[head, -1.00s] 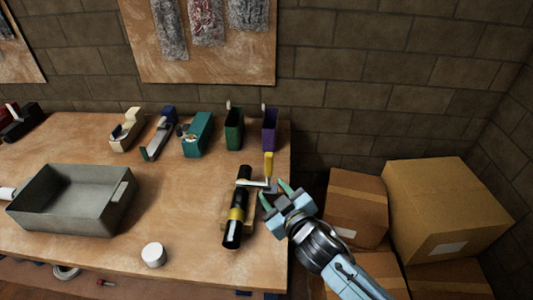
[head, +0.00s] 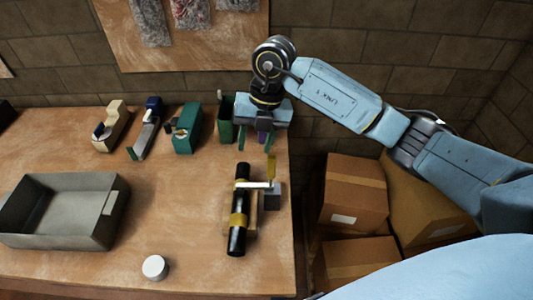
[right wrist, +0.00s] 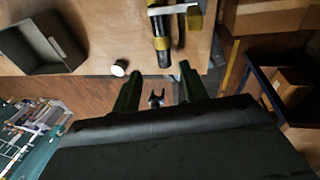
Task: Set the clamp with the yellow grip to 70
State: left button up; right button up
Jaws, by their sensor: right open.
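The clamp's yellow grip (head: 271,165) stands up at the right end of a pale metal bar (head: 256,186), above a grey block (head: 273,196). The bar crosses a black cylinder (head: 239,210) with a yellow band, lying near the table's right edge. The bar (right wrist: 172,10) and cylinder (right wrist: 163,52) also show at the top of the right wrist view. My right gripper (head: 256,141) is open and empty, pointing down beyond the clamp, apart from the grip. Its green fingers (right wrist: 160,88) show spread in the right wrist view. No scale numbers are readable. My left gripper is out of view.
A grey tray (head: 118,207) is at the left and a white round lid (head: 155,267) at the front. Tape dispensers (head: 187,130) and a green holder (head: 226,120) line the back, close to my gripper. Cardboard boxes (head: 353,190) stand right of the table.

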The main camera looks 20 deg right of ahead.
jog(key=r+m+h, duration=0.1)
jog(key=r+h, duration=0.1)
send_over(271, 157)
jog(key=shift+h, duration=0.3)
notch_tip(271, 157, down, 14)
jog(key=shift+r+p, duration=0.15)
jog(key=shift+p, duration=0.6)
jog(key=shift+c, duration=0.4)
grip_shut()
